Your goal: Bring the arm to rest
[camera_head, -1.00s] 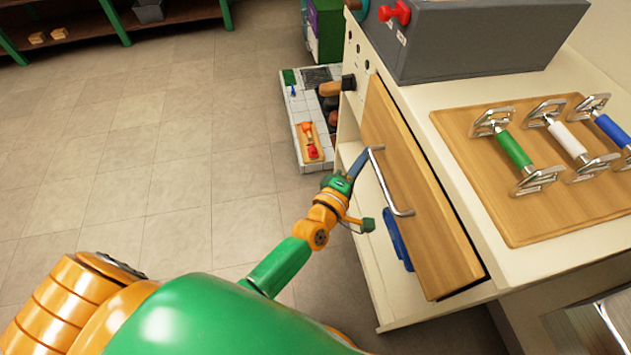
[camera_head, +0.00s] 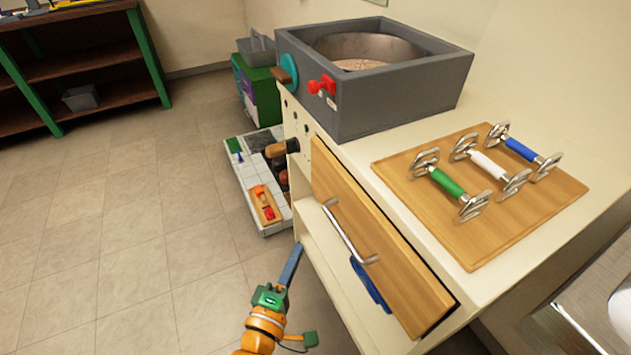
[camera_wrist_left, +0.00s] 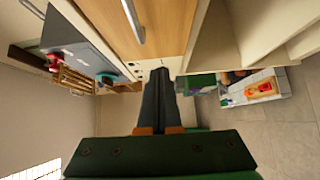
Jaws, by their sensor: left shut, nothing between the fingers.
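My left gripper (camera_head: 290,266) is at the bottom middle of the head view, in front of the cabinet and below the metal handle (camera_head: 348,232) of its wooden drawer front (camera_head: 375,250). Its fingers are together with nothing between them, apart from the handle. In the left wrist view the dark shut fingers (camera_wrist_left: 158,90) point at the cabinet side, and the handle (camera_wrist_left: 133,18) shows at the top. My right gripper is not in view.
The cream counter (camera_head: 350,152) carries a wooden board (camera_head: 480,238) with green, white and blue-gripped metal pieces, and a grey box (camera_head: 400,100) with a round basin. A low tiled platform (camera_head: 245,190) stands behind. Floor at left (camera_head: 130,220) is clear.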

